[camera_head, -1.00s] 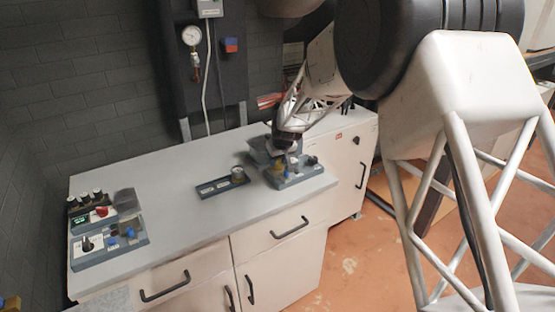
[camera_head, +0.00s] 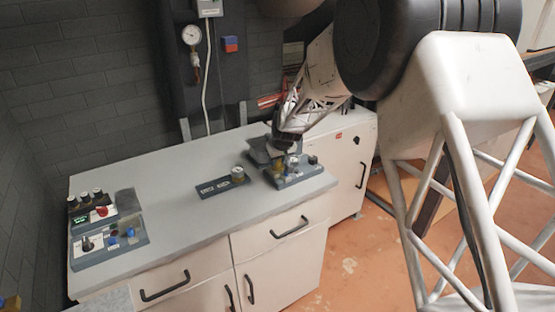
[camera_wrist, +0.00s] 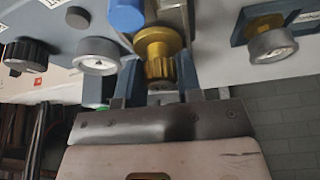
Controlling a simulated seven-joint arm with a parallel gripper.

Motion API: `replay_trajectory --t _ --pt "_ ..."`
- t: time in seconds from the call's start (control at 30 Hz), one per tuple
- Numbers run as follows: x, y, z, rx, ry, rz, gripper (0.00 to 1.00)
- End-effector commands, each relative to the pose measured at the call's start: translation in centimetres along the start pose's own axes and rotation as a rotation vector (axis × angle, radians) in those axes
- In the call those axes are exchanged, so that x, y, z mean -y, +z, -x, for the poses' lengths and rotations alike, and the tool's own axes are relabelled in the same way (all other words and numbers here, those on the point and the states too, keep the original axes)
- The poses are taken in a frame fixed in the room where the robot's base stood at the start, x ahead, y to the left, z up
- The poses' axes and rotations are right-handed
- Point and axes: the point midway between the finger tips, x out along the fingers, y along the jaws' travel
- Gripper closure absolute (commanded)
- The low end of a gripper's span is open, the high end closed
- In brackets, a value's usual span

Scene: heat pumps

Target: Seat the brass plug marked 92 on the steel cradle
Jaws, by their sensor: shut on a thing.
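My gripper (camera_wrist: 160,78) is shut on a ribbed brass plug (camera_wrist: 158,52), with one dark finger on each side of it in the wrist view. No number on the plug can be read. A grey metallic part (camera_wrist: 178,16) shows just behind the plug and may be the steel cradle; I cannot tell whether the two touch. In the head view my gripper (camera_head: 284,146) is low over the grey panel (camera_head: 296,177) at the right end of the counter, and hides part of it.
On the panel, a blue cylinder (camera_wrist: 126,14), a silver-rimmed round part (camera_wrist: 97,55) and a black knob (camera_wrist: 28,55) stand close by. A dark tray (camera_head: 211,189) holds another brass-and-silver part (camera_head: 238,174). A second control panel (camera_head: 110,241) is at left. The counter's middle (camera_head: 165,190) is clear.

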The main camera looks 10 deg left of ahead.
Motion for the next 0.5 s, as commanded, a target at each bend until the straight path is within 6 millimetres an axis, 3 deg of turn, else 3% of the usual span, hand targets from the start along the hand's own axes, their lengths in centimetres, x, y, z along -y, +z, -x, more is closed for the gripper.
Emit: replay_trajectory --t 0.5 --pt "-0.01 0.17 -0.48 -0.001 0.000 0.000 0.96"
